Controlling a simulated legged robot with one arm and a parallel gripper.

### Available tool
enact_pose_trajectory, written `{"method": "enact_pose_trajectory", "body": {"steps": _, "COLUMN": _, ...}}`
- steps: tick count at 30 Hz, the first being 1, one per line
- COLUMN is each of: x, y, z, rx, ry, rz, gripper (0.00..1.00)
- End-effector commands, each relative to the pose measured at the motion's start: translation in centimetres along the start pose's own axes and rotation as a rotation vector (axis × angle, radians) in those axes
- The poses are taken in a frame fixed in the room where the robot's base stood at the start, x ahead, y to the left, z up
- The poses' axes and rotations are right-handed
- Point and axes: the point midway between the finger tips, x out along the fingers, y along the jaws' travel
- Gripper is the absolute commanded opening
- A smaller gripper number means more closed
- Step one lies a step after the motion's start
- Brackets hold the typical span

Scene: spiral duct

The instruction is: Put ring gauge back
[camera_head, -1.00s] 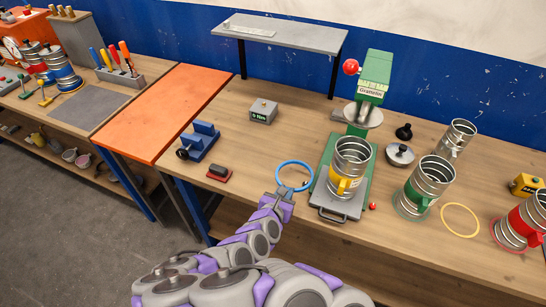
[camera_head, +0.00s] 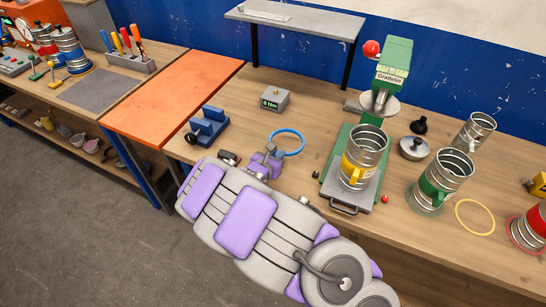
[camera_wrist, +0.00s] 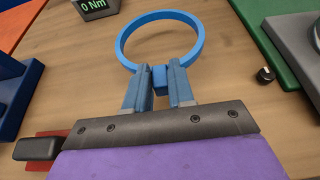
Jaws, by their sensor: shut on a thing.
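The ring gauge is a blue ring (camera_head: 288,131) with a small block-shaped tab. In the wrist view the blue ring (camera_wrist: 201,36) stands out ahead of my gripper (camera_wrist: 160,82), whose two fingers are shut on its tab. In the head view my gripper (camera_head: 268,158) is over the bench, left of the green press. The ring appears held just above the wooden top; the exact gap is hard to tell. My arm covers the front edge of the bench below the gripper.
A blue vise (camera_head: 207,127) and a grey "0 Nm" block (camera_head: 275,99) stand left of and behind the ring. A yellow ring (camera_head: 475,218) lies farther right.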

Motion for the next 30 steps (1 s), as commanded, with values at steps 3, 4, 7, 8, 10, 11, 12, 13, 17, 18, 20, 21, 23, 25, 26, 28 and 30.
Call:
{"method": "enact_pose_trajectory", "body": {"steps": 3, "x": 0.9, "y": 1.2, "z": 0.2, "rx": 0.005, "ry": 0.001, "rz": 0.004, "gripper": 0.0}}
{"method": "enact_pose_trajectory", "body": {"steps": 4, "x": 1.0, "y": 1.3, "z": 0.3, "rx": 0.005, "ry": 0.0, "rz": 0.004, "gripper": 0.0}}
{"method": "enact_pose_trajectory", "body": {"steps": 7, "x": 1.4, "y": 1.4, "z": 0.5, "rx": 0.003, "ry": -0.001, "rz": 0.002, "gripper": 0.0}}
{"method": "enact_pose_trajectory", "body": {"steps": 8, "x": 1.4, "y": 1.5, "z": 0.5, "rx": 0.003, "ry": -0.001, "rz": 0.001, "gripper": 0.0}}
{"method": "enact_pose_trajectory", "body": {"steps": 10, "x": 1.6, "y": 1.6, "z": 0.5, "rx": 0.004, "ry": -0.001, "rz": 0.001, "gripper": 0.0}}
{"method": "enact_pose_trajectory", "body": {"steps": 11, "x": 1.7, "y": 1.7, "z": 0.6, "rx": 0.004, "ry": -0.001, "rz": 0.0, "gripper": 0.0}}
{"method": "enact_pose_trajectory", "body": {"steps": 12, "x": 1.9, "y": 1.9, "z": 0.5, "rx": 0.003, "ry": -0.001, "rz": 0.0, "gripper": 0.0}}
{"method": "enact_pose_trajectory", "body": {"steps": 13, "x": 2.1, "y": 1.9, "z": -0.1, "rx": 0.0, "ry": 0.001, "rz": 0.0, "gripper": 0.0}}
{"method": "enact_pose_trajectory", "body": {"steps": 17, "x": 2.8, "y": 1.9, "z": -2.3, "rx": -0.001, "ry": 0.003, "rz": 0.0, "gripper": 0.0}}
{"method": "enact_pose_trajectory", "body": {"steps": 18, "x": 3.0, "y": 1.9, "z": -2.6, "rx": 0.0, "ry": 0.002, "rz": 0.0, "gripper": 0.0}}
{"method": "enact_pose_trajectory", "body": {"steps": 20, "x": 3.1, "y": 2.0, "z": -2.8, "rx": 0.001, "ry": -0.001, "rz": 0.0, "gripper": 0.0}}
{"method": "enact_pose_trajectory", "body": {"steps": 21, "x": 3.1, "y": 2.0, "z": -2.8, "rx": 0.002, "ry": -0.003, "rz": 0.0, "gripper": 0.0}}
{"method": "enact_pose_trajectory", "body": {"steps": 23, "x": 3.1, "y": 2.0, "z": -2.7, "rx": 0.002, "ry": -0.003, "rz": 0.001, "gripper": 0.0}}
{"method": "enact_pose_trajectory", "body": {"steps": 25, "x": 3.1, "y": 2.0, "z": -2.7, "rx": 0.002, "ry": -0.003, "rz": 0.001, "gripper": 0.0}}
{"method": "enact_pose_trajectory", "body": {"steps": 26, "x": 3.1, "y": 2.0, "z": -2.7, "rx": 0.002, "ry": -0.002, "rz": 0.001, "gripper": 0.0}}
{"method": "enact_pose_trajectory", "body": {"steps": 28, "x": 3.1, "y": 2.0, "z": -2.7, "rx": 0.002, "ry": -0.002, "rz": 0.001, "gripper": 0.24}}
{"method": "enact_pose_trajectory", "body": {"steps": 30, "x": 3.1, "y": 1.9, "z": -2.7, "rx": 0.002, "ry": -0.002, "rz": 0.001, "gripper": 0.31}}
